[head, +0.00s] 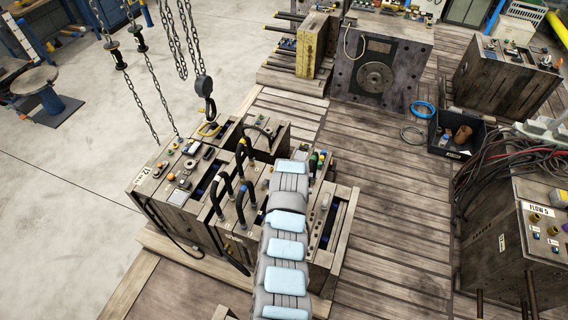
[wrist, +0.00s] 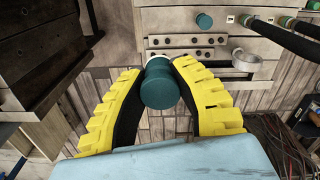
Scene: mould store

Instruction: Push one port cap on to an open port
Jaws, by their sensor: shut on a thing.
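In the wrist view, my gripper (wrist: 157,72) has its two yellow, ribbed fingers closed around a dark teal port cap (wrist: 161,88). The cap is held clear of the block ahead, with its rounded end towards the camera. A pale block face (wrist: 170,22) lies beyond it. A similar teal cap (wrist: 204,20) sits on that face. In the head view, my arm reaches over the mould block (head: 170,200), and my gripper and the held cap cannot be made out.
In the wrist view, black hoses (wrist: 296,40) leave the face at right, and a pale ring (wrist: 246,60) projects below. In the head view, looped black hoses (head: 240,180) stand left of my arm. A chain hook (head: 204,88) hangs nearby.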

